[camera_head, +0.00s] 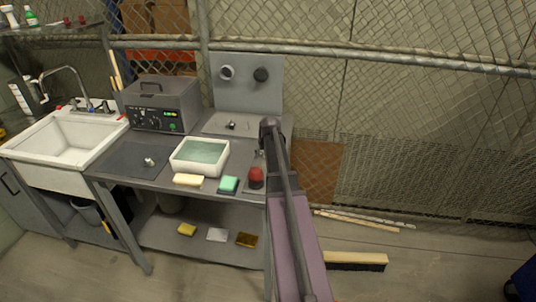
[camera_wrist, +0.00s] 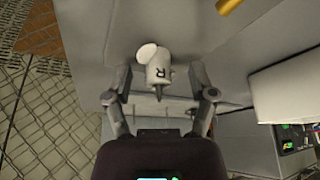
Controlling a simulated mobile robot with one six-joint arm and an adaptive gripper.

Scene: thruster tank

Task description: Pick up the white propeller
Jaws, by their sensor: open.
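My gripper (camera_wrist: 161,86) is open in the wrist view, one finger on each side of the picture. Just beyond and between the fingertips is a small white part (camera_wrist: 158,68) with a dark letter R, a grey pointed tip and a pale round disc at its far end. I cannot tell whether it is the white propeller; no contact with the fingers shows. In the head view my gripper (camera_head: 270,128) is over the bench's right end and its fingers are hard to make out. A small whitish object (camera_head: 149,161) lies on the dark mat, its shape too small to tell.
A panel (camera_head: 246,96) stands behind, before the wire fence. A sink (camera_head: 70,140) is left.

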